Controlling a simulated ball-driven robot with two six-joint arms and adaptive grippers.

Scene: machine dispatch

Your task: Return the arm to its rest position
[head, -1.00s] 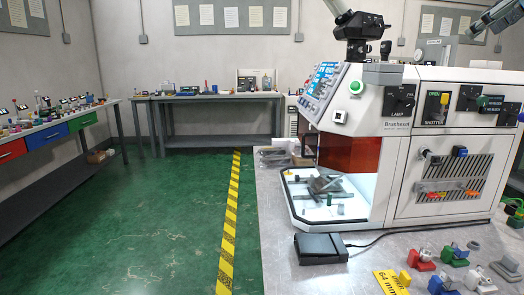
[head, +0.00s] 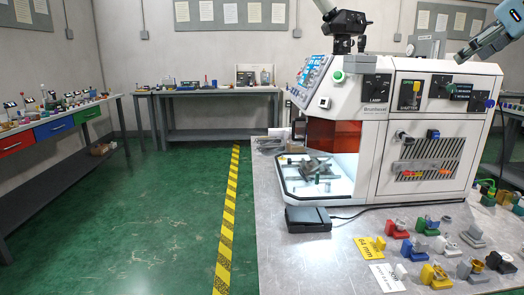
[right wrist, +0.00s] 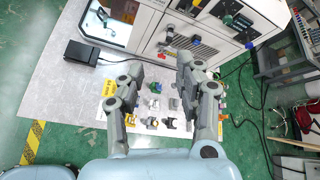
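My right gripper (head: 466,55) shows at the upper right of the head view, raised in the air beside the right end of the white machine (head: 372,150). In the right wrist view its two grey fingers (right wrist: 160,68) stand wide apart with nothing between them. Below them in that view lie the grey bench top (right wrist: 75,100) and small coloured parts. My left gripper is in neither view.
The metal bench (head: 275,215) carries the machine, a black pedal (head: 308,219), a yellow card (head: 370,249), a white card (head: 388,278) and several small fixtures. Green floor with a yellow-black stripe (head: 230,215) lies left. A back table (head: 217,92) stands behind.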

